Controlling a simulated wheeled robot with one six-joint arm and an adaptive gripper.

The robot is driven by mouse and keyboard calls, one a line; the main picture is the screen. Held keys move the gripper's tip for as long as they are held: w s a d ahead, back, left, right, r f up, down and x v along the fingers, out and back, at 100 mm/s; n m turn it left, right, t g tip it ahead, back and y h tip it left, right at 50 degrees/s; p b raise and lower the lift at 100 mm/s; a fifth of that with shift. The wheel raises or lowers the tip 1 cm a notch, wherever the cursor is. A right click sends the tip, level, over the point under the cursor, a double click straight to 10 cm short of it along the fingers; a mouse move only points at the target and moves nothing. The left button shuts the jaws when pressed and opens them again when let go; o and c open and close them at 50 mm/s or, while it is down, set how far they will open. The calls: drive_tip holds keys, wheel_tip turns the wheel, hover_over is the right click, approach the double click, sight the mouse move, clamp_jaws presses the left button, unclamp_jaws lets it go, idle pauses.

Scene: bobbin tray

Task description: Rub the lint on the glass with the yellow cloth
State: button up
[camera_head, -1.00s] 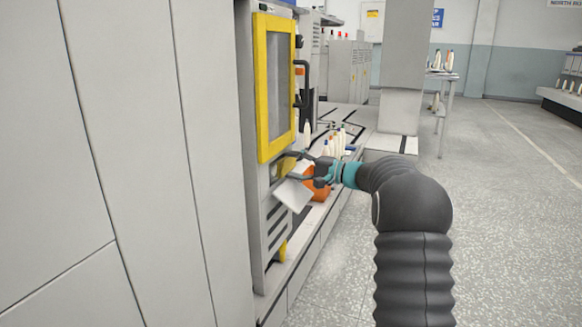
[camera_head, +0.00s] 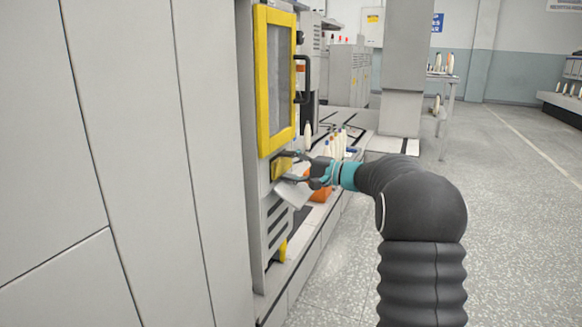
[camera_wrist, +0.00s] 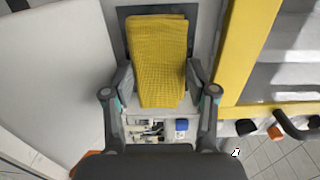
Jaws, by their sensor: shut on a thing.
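The yellow cloth (camera_head: 281,168) is a folded, waffle-textured pad. It shows large in the wrist view (camera_wrist: 158,60), between the two fingers of my gripper (camera_wrist: 160,88). In the head view my gripper (camera_head: 288,169) is shut on the cloth, just below the yellow-framed door. The glass (camera_head: 281,80) is the grey pane in that door; part of it shows at the right of the wrist view (camera_wrist: 285,65). The cloth is apart from the glass. I cannot make out lint on the glass.
A dark panel (camera_wrist: 127,22) lies behind the cloth on the grey machine front. A pale tilted panel (camera_head: 295,193) and an orange object (camera_head: 320,193) are under my gripper. A black handle (camera_head: 303,78) sticks out beside the door. Bobbins (camera_head: 336,145) stand behind. Floor at right is clear.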

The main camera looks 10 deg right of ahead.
sight(269, 173)
drive_tip(key=shift+s+a+f, duration=0.1)
drive_tip(key=shift+s+a, duration=0.3)
drive_tip(key=shift+s, duration=0.2)
drive_tip(key=shift+s+a, duration=0.35)
drive_tip(key=shift+s, duration=0.25)
drive_tip(key=shift+s+a, duration=1)
drive_tip(key=shift+s, duration=0.15)
drive_tip(key=shift+v, duration=3)
drive_tip(key=shift+d, duration=0.1)
drive_tip(key=v, duration=0.2)
drive_tip(key=shift+s+d, duration=0.25)
drive_tip(key=shift+d, duration=0.05)
drive_tip(key=shift+x, duration=3.45)
